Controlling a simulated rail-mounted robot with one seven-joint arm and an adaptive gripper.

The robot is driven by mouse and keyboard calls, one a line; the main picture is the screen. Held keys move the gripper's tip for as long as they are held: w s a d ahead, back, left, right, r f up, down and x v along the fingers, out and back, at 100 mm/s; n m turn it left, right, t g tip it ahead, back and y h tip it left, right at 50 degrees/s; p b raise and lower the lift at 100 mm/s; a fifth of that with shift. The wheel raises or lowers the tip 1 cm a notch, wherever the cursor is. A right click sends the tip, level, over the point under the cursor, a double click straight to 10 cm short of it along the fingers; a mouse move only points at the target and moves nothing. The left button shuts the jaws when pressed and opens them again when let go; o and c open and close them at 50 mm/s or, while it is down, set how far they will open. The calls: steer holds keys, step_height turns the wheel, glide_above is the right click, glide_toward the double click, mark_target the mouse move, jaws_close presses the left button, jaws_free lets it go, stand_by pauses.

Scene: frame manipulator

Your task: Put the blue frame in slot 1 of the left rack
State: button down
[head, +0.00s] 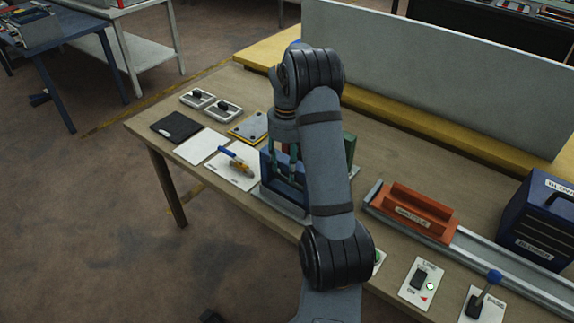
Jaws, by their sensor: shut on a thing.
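The blue frame (267,174) stands upright near the middle of the table's front part. My gripper (285,172) reaches down at it from above and is shut on it. My arm crosses in front and covers much of this area. A grey rack base (285,207) shows under the blue frame. A green frame (351,148) stands upright behind my arm, only partly visible. I cannot tell slot numbers, nor whether the blue frame is seated in a slot or just above it.
Right are an orange block (417,212) on a metal rail (468,247), a dark blue box (538,218), and switch panels (421,283). A grey panel (440,75) stands behind.

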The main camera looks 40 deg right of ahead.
steer(key=shift+f, duration=0.45)
steer(key=shift+f+b, duration=0.15)
steer(key=shift+b, duration=0.15)
steer(key=c, duration=0.9)
jaws_free()
steer(key=shift+c, duration=0.2)
steer(key=shift+r, duration=0.2)
step_height(320, 180, up, 12)
